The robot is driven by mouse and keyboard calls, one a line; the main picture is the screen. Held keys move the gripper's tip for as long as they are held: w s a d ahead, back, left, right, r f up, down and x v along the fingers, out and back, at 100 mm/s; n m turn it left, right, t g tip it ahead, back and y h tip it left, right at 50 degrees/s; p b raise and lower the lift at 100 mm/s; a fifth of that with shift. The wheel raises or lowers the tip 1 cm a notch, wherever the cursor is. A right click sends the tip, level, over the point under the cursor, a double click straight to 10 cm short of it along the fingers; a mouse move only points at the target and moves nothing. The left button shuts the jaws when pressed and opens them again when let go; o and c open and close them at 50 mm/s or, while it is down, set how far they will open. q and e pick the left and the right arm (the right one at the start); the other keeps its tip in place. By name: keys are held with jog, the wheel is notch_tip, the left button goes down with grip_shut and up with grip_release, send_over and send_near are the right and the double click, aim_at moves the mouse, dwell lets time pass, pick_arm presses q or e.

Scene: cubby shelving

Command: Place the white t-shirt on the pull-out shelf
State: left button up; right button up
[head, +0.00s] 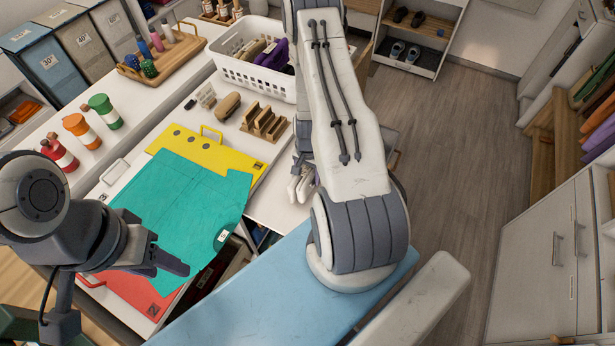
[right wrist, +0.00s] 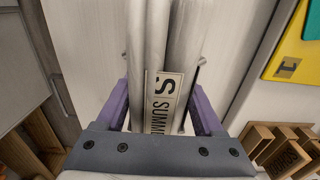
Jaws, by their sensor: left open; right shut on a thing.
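My right gripper (right wrist: 160,110) is shut on a white folded cloth (right wrist: 150,40), likely the white t-shirt, with its layers upright between the purple-sided fingers. A label (right wrist: 163,95) reading "S SUMM…" shows at its near side. In the head view, white folds (head: 301,186) show beside my right arm, which hides most of that gripper. They are over or beside a white shelf surface (head: 272,208), perhaps the pull-out shelf; I cannot tell if they touch it. My left gripper (head: 172,262) is open and empty over the teal panel (head: 190,205).
A white basket (head: 255,85) of folded items stands behind, with wooden dividers (head: 264,122) in front of it. Yellow (head: 212,156) and red (head: 140,292) panels adjoin the teal one. Colored bottles (head: 82,125) stand at the left. The floor (head: 450,150) at right is clear.

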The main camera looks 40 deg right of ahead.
jog(key=shift+r, duration=0.1)
jog(key=o, duration=1.5)
jog(key=shift+f, duration=0.2)
notch_tip(320, 180, up, 12)
jog(key=p, duration=1.1)
jog(key=shift+r, duration=0.2)
